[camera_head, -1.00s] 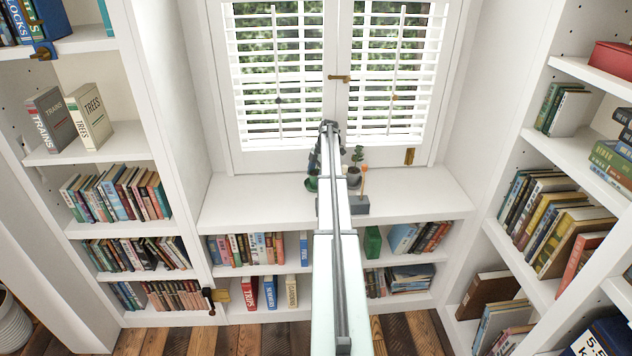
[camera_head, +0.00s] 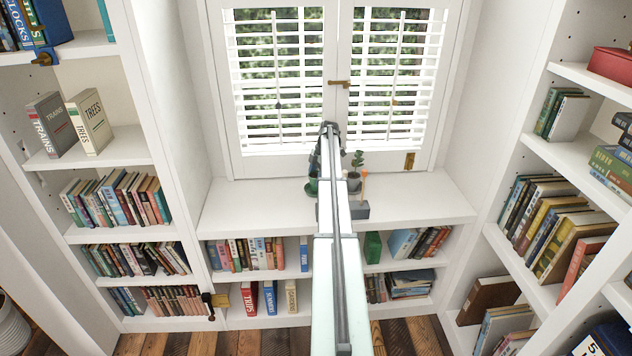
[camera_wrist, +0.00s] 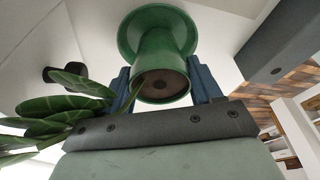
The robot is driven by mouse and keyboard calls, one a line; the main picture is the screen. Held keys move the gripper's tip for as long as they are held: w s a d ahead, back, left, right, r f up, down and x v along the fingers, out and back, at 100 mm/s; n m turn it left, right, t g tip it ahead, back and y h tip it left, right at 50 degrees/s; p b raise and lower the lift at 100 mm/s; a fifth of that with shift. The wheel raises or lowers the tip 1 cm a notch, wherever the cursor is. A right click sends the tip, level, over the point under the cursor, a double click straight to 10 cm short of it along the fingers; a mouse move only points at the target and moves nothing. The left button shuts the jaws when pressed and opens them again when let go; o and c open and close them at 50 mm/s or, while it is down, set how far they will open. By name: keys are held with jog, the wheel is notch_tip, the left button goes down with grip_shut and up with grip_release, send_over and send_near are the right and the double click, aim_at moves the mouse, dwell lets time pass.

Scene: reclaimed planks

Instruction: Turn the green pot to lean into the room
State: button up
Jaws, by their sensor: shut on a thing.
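The green pot (camera_wrist: 160,40) fills the top middle of the wrist view, with brown soil in its mouth and a wide green saucer or rim (camera_wrist: 125,38) beyond. My gripper (camera_wrist: 162,76) has a blue finger on each side of the pot and is shut on it. Long dark leaves (camera_wrist: 50,105) with pale veins spread to the left of the gripper. In the head view only a bit of the green pot (camera_head: 311,188) shows on the white window sill (camera_head: 255,200); my arm hides the rest, and its lean cannot be told.
A grey pot with a small plant (camera_head: 354,182) stands just right of my arm. A grey block (camera_head: 359,210) with an orange-topped stick is in front of it. The shuttered window (camera_head: 280,90) is behind. The sill is clear at left and right. Bookshelves flank both sides.

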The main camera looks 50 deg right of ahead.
notch_tip(320, 180, up, 12)
jog(key=shift+f, duration=0.25)
dwell(0.6)
jog(key=shift+f, duration=0.1)
notch_tip(320, 180, down, 9)
jog(key=m+t, duration=0.1)
jog(key=m, duration=0.2)
jog(key=shift+f+m+h, duration=0.1)
jog(key=shift+m+h, duration=0.2)
jog(key=shift+m, duration=0.1)
jog(key=shift+f, duration=1.5)
jog(key=o, duration=1.3)
jog(key=shift+o, duration=0.2)
jog(key=v, duration=1.3)
jog(key=shift+r, duration=0.4)
